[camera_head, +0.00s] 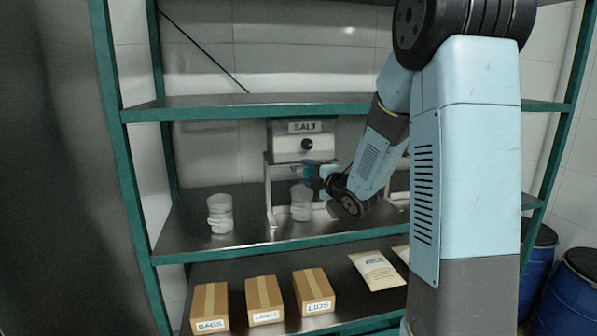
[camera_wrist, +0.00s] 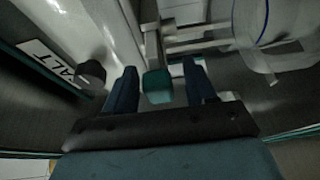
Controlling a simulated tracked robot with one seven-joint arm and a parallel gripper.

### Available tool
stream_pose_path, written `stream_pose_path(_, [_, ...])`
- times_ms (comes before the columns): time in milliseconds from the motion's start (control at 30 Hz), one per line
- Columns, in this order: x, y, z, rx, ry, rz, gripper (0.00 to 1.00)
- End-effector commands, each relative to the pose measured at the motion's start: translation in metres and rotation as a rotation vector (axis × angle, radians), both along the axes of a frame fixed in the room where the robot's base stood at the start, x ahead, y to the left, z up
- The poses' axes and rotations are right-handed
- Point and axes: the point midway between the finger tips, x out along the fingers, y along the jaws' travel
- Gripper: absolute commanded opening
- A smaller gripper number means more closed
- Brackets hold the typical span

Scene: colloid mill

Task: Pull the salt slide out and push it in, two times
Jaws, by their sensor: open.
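The salt dispenser (camera_head: 288,143) is a white box with a SALT label and a black knob (camera_head: 307,144), standing on the middle shelf. In the wrist view its label (camera_wrist: 50,63) and knob (camera_wrist: 92,73) are at the left. A green handle (camera_wrist: 157,87), apparently the salt slide's, lies between my gripper's (camera_wrist: 160,72) two blue fingers, with gaps on both sides. My gripper is open and holds nothing. In the head view my gripper (camera_head: 312,168) is just below the box front, and the slide cannot be made out there.
A clear cup (camera_head: 301,205) stands below the dispenser, close under my gripper; it also shows in the wrist view (camera_wrist: 260,25). Another cup (camera_head: 220,214) stands to the left. Boxes (camera_head: 264,293) and a packet (camera_head: 377,270) lie on the lower shelf. The upper shelf (camera_head: 260,106) is overhead.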

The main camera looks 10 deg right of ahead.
Motion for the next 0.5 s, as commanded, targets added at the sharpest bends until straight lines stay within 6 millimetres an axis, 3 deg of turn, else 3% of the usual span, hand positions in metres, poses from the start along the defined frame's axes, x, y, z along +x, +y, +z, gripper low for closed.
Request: stream_pose_path(500, [0.005,0.013,0.0,0.0,0.0,0.012,0.52])
